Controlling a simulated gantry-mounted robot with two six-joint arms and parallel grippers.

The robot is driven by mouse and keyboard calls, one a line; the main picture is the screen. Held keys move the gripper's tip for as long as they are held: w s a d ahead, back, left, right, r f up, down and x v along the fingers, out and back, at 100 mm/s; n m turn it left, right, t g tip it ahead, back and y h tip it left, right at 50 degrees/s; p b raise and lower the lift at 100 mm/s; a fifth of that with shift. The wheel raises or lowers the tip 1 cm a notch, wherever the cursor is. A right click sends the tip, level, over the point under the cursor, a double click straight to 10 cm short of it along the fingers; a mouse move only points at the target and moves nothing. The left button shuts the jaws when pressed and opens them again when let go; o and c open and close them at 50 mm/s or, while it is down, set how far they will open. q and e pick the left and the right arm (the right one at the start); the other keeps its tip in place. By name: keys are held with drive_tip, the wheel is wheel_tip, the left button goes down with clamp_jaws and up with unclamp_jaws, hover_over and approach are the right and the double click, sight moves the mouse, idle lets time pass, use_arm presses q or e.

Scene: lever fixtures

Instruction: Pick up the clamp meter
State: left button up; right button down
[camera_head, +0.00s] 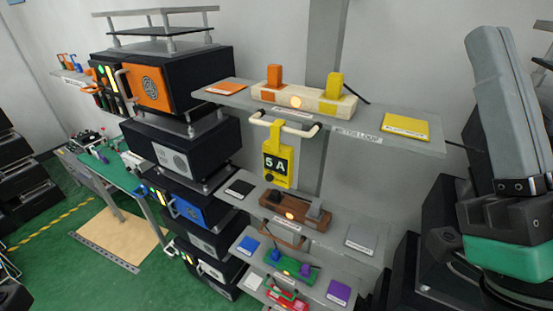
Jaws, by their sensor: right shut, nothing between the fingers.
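The yellow clamp meter (278,162) hangs upright below the top shelf. Its dark display reads "5 A" and a dark round knob sits under it. Its narrow upper part overlaps the pale bar handle (284,125) at the shelf's front; I cannot tell whether it grips or only hooks the bar. My left gripper is not in view.
The top shelf (382,118) carries a pale base with orange and yellow levers (304,98). Lower shelves hold a brown lever fixture (295,212) and a green one (292,266). Stacked black equipment boxes (200,150) stand left of the meter. A grey post rises behind it.

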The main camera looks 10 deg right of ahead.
idle(0.4)
unclamp_jaws()
idle(0.4)
